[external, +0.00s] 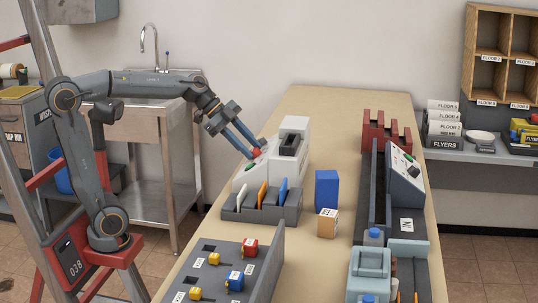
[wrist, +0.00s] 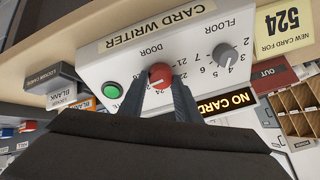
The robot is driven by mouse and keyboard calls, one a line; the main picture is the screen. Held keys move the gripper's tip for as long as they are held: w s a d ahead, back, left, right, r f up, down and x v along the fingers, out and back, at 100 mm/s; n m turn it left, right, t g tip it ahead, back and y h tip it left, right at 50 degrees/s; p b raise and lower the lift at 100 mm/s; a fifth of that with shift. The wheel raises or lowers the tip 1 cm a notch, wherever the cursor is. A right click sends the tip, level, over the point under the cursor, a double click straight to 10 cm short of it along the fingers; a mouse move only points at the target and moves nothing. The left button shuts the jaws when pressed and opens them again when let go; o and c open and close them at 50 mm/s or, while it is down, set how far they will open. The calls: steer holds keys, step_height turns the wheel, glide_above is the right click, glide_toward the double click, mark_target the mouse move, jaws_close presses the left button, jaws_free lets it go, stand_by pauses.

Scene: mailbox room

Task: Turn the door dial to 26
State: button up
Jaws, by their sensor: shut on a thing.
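The red door dial (wrist: 161,74) is on the sloped white face of the card writer (wrist: 118,70), under the word DOOR. The wrist view shows it upside down. My gripper (wrist: 159,80) is shut on the dial, one finger on each side. Numbers in the low twenties and 24 show around the dial; the fingers hide part of the scale, and the exact setting is unclear. In the external view, my gripper (external: 252,150) reaches down to the red dial at the card writer (external: 293,135) on the table.
Beside the dial are a grey floor dial (wrist: 225,55) and a green button (wrist: 112,90). A display (wrist: 226,101) reads NO CARD. A yellow note (wrist: 284,30) says NEW CARD FOR 524. A card rack (external: 262,212) stands before the writer, with a blue box (external: 327,188) to its right.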

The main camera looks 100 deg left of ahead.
steer(key=shift+m+h+b, duration=0.3)
steer(key=shift+m+b, duration=0.45)
steer(key=shift+m, duration=0.85)
steer(key=o, duration=1)
steer(key=shift+a, duration=0.1)
steer(key=p+v, duration=0.2)
steer(key=p, duration=0.1)
steer(key=shift+s+r, duration=0.15)
steer(key=shift+r, duration=0.15)
steer(key=p+v, duration=0.5)
steer(key=p, duration=0.3)
steer(key=shift+s, duration=0.1)
